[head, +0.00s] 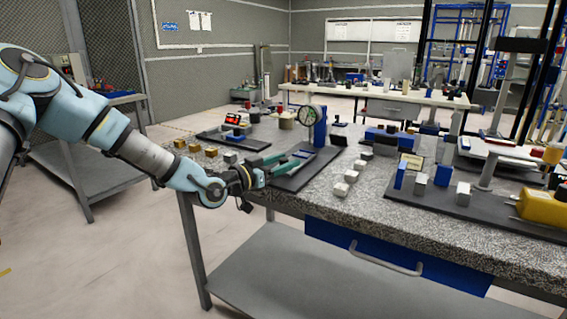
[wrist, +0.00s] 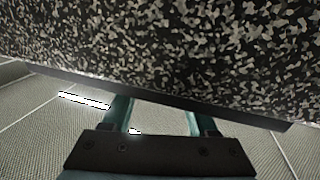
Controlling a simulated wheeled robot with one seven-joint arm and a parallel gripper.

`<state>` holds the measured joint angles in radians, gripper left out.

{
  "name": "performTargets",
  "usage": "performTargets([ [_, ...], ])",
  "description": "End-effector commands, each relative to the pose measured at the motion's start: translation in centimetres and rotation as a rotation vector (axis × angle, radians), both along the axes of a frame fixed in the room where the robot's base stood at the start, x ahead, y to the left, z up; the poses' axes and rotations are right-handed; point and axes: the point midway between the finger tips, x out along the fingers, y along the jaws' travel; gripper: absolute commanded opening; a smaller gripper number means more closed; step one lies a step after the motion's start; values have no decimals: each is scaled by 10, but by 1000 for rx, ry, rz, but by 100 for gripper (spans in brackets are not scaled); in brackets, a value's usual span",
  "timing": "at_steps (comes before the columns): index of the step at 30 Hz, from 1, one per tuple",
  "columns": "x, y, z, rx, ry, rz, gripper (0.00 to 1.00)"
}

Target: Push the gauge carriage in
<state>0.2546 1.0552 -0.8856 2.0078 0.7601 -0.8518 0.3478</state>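The gauge stand, with a round green-rimmed dial (head: 307,116) and an upright blue post (head: 320,127), stands on a black base plate (head: 290,183) on the speckled bench top. Green and dark parts (head: 290,164) lie low in front of the post; I cannot tell the carriage's edges clearly from my fingers. My gripper (head: 256,175) is at the bench's left front edge, beside the near left end of the plate. In the wrist view two teal fingers (wrist: 155,118) stand apart with nothing seen between them; their tips are hidden at the slab's edge.
The speckled bench top (wrist: 180,50) fills the upper wrist view. Small wooden blocks (head: 194,148) lie left of the plate and pale blocks (head: 347,178) right of it. A blue drawer (head: 390,258) sits under the bench. Floor is free at the front left.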

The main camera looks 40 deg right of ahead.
Motion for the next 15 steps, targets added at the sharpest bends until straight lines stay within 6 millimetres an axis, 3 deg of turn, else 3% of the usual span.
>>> performTargets([
  [9,0,3,0,0,-1,0,61],
  [15,1,31,-2,1,-1,2,61],
])
